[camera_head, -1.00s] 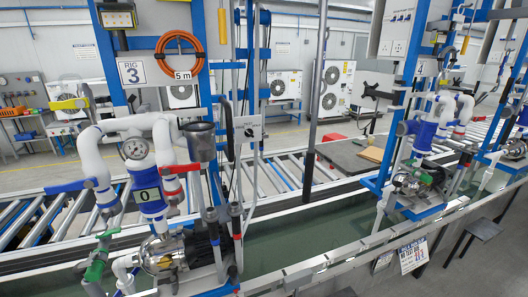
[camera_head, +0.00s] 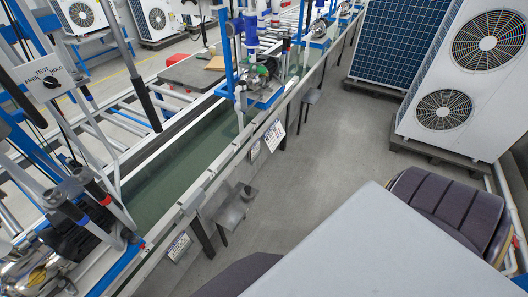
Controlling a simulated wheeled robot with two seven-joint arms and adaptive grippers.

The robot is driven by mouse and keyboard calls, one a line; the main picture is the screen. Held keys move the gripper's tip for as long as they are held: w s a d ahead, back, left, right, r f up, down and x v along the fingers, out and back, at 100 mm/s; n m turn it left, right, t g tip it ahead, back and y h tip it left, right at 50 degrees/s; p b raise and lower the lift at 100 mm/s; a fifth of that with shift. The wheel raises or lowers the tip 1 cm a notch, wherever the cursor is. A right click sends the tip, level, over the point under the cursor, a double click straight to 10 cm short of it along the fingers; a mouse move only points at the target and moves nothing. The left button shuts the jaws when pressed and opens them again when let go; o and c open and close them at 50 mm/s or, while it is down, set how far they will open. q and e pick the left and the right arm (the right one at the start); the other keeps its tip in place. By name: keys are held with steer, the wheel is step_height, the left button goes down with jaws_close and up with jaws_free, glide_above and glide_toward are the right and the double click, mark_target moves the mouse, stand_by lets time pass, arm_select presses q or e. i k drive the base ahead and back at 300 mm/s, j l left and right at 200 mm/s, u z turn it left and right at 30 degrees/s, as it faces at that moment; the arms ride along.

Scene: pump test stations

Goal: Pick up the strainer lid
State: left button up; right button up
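I cannot make out a strainer lid for certain in the head view. A pump with a shiny metal housing (camera_head: 35,268) sits at the lower left on the near test rig, partly cut off by the picture edge. A second pump (camera_head: 252,75) stands on the blue-framed rig at the upper middle. A small grey stand (camera_head: 232,208) beside the trough has a small dark round item (camera_head: 248,192) at its edge, too small to identify. Neither of my grippers is in view.
A switch box (camera_head: 50,80) marked TEST, FREE and HOLD hangs at the left. A long green trough (camera_head: 165,190) runs diagonally. Large fan units (camera_head: 470,80) stand behind. The grey floor (camera_head: 320,150) between is clear.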

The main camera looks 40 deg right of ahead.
mark_target(248, 192)
steer(key=z, duration=1.05)
steer(key=i+l, duration=0.1)
steer(key=l, duration=0.2)
steer(key=i+l+u, duration=0.1)
steer(key=l, duration=0.15)
